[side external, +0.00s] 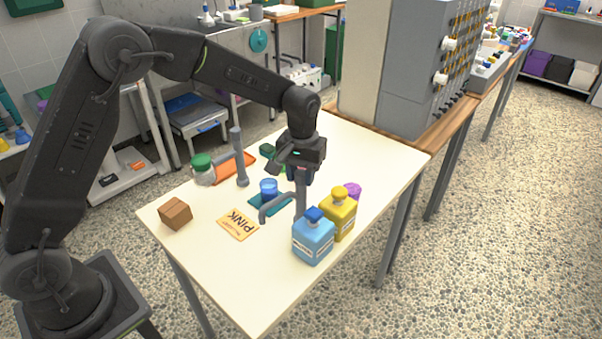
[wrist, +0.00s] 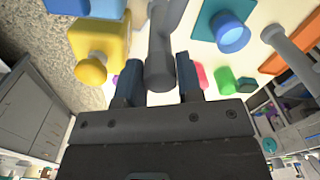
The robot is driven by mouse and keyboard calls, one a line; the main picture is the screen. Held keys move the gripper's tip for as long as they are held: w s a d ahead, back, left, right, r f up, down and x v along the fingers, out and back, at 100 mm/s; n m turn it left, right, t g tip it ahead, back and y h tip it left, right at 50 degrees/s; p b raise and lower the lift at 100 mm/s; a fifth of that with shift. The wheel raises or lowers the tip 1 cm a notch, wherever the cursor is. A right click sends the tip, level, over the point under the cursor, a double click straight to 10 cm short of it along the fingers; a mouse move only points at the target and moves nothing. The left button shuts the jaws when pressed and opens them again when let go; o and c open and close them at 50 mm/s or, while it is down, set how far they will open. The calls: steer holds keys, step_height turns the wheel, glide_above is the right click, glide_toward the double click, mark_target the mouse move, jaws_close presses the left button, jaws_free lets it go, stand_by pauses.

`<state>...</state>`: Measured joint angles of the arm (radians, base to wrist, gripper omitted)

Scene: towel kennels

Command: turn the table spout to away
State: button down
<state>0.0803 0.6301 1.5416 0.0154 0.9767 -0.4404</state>
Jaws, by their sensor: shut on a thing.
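My gripper (side external: 300,166) is above the table, at the top of the upright post. In the wrist view, my gripper (wrist: 160,80) has one finger on each side of the rounded grey end of the spout (wrist: 160,65), shut on it. The fingertips are partly hidden in the side view.
A blue cup (side external: 268,187) stands on a teal mat (side external: 257,201) beside the spout. Blue (side external: 313,240) and yellow (side external: 340,215) bottles stand close in front and right.

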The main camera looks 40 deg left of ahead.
steer(key=shift+w+n, duration=0.1)
steer(key=shift+n, duration=0.5)
steer(key=shift+r, duration=0.1)
steer(key=c, duration=0.8)
jaws_free()
steer(key=shift+r, duration=6.85)
